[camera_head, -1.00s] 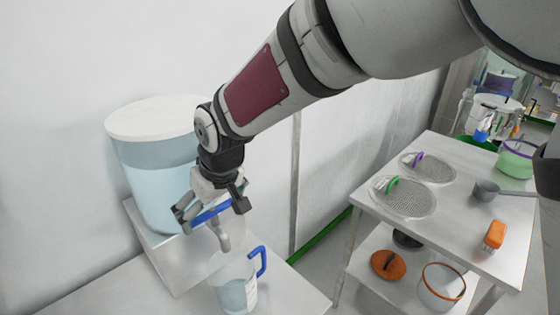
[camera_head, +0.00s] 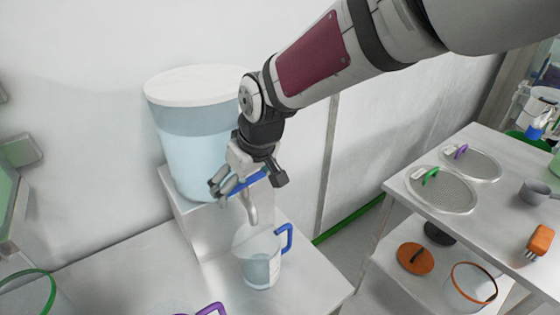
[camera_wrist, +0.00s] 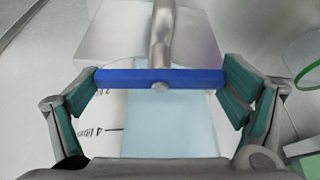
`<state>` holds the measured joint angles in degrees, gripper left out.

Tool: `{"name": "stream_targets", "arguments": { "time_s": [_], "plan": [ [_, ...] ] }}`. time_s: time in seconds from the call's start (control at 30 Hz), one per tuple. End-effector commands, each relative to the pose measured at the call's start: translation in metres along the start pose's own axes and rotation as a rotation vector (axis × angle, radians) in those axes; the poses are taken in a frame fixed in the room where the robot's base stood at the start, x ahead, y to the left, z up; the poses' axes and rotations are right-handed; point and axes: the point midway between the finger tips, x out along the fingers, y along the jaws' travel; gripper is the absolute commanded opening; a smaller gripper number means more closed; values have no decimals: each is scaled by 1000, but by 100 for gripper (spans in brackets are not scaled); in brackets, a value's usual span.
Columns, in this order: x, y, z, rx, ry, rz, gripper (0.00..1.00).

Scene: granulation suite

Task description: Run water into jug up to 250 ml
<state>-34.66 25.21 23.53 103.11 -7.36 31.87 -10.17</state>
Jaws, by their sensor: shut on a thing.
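A large water tank (camera_head: 190,150) with a white lid stands on a pale block. Its curved metal spout (camera_head: 251,208) points down over the clear jug (camera_head: 259,270). The jug stands upright on the worktop with its blue handle to the right and holds some water; I cannot read the level against its marks. My gripper (camera_head: 248,184) is at the tap, shut on the blue tap lever (camera_head: 251,183).
A green-rimmed vessel (camera_head: 28,292) and a purple handle (camera_head: 210,309) show at front left.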

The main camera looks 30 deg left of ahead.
Motion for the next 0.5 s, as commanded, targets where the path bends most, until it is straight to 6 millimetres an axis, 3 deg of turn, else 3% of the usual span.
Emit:
{"name": "stream_targets", "arguments": {
  "time_s": [0.23,0.5],
  "plan": [
    [3,3,1,-202,0,-86,64],
    [1,0,1,-277,-1,-115,64]
  ]
}}
